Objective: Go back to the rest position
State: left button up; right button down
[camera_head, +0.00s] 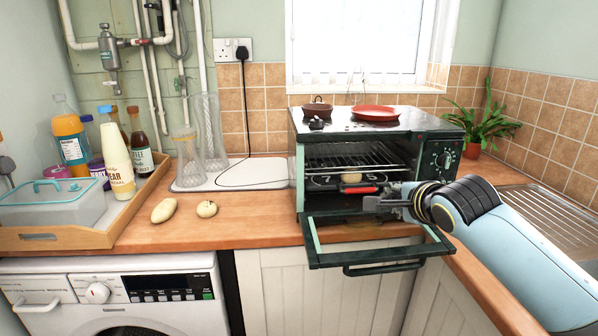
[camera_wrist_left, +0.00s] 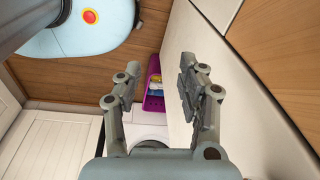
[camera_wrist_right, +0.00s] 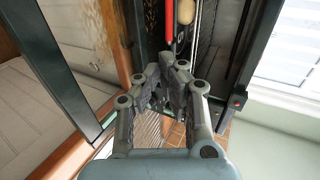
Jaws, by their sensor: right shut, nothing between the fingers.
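My right gripper (camera_head: 372,203) is shut and empty. It is at the front of the open toaster oven (camera_head: 440,156), above the lowered oven door (camera_head: 375,257). In the right wrist view its fingers (camera_wrist_right: 167,72) meet near a red handle (camera_wrist_right: 170,22) inside the oven. In the head view that red handle (camera_head: 362,190) lies just left of the fingertips, apparently below a round pale item (camera_head: 351,177). My left gripper (camera_wrist_left: 158,82) shows only in its wrist view. It is open with nothing between its fingers, away from the worktop items.
A wooden tray (camera_head: 62,238) with bottles and a clear box stands at the left. Two pale potato-like items (camera_head: 164,210) lie on the worktop. A brown pot (camera_head: 317,111) and a red plate (camera_head: 375,113) are on the oven top. A plant (camera_head: 484,125) stands at the right.

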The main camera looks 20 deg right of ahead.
jog(key=s+a+f+n+g+y, duration=0.1)
jog(key=s+a+f+n+g, duration=0.15)
jog(key=s+n, duration=0.65)
jog(key=s+a+f+n+g, duration=0.1)
jog(key=s+a+n+g, duration=0.3)
jog(key=s, duration=0.9)
jog(key=s+a+f+n+g+y, duration=0.1)
jog(key=s+a+f+n+g, duration=0.15)
jog(key=s+n, duration=0.7)
jog(key=s+d+f+m+g+b, duration=0.2)
jog(key=f+b, duration=0.5)
jog(key=f, duration=2.6)
jog(key=s+f+b, duration=0.6)
jog(key=s+f, duration=1.3)
jog(key=f, duration=0.3)
jog(key=shift+s+d, duration=0.35)
jog(key=shift+d, duration=0.05)
jog(key=shift+f+g, duration=0.1)
jog(key=shift+g, duration=0.2)
